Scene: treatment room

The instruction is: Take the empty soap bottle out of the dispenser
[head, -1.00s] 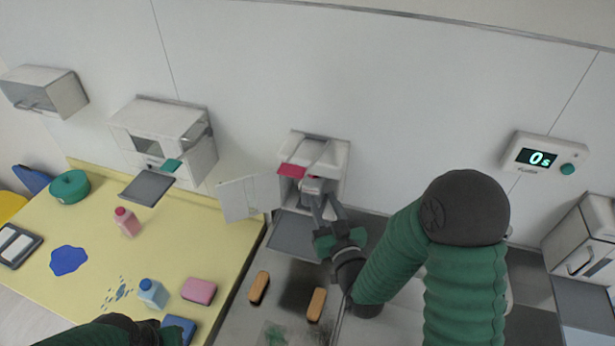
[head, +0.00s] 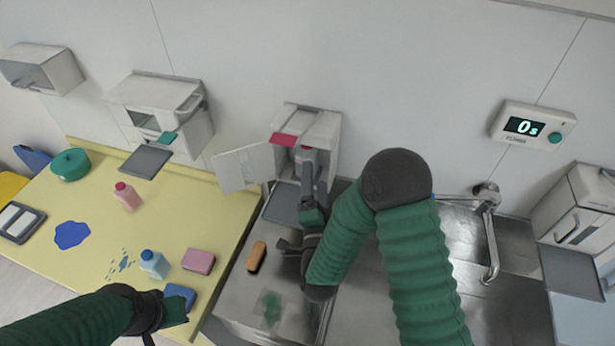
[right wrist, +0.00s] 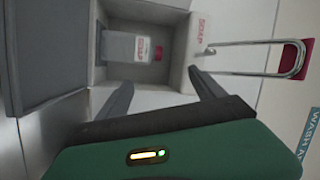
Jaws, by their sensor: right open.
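The white soap dispenser (head: 325,125) hangs on the wall with its door (head: 243,167) swung open to the left. In the right wrist view the soap bottle (right wrist: 122,46), grey-white with a red label and red cap, sits inside the dispenser's box (right wrist: 178,75). My right gripper (head: 312,180) is at the dispenser's open front. In the right wrist view the fingers of this gripper (right wrist: 164,84) are spread, empty and short of the bottle. My left gripper (head: 172,308) is low at the left, by a blue sponge; its fingers are not clear.
The dispenser's wire lever (right wrist: 250,58) with a red end juts out beside the box. A grey tray (head: 283,203) lies below the dispenser. A brown brush (head: 257,257) lies on the steel counter. The tap (head: 490,235) and sink are at the right. Bottles and sponges stand on the yellow table (head: 205,225).

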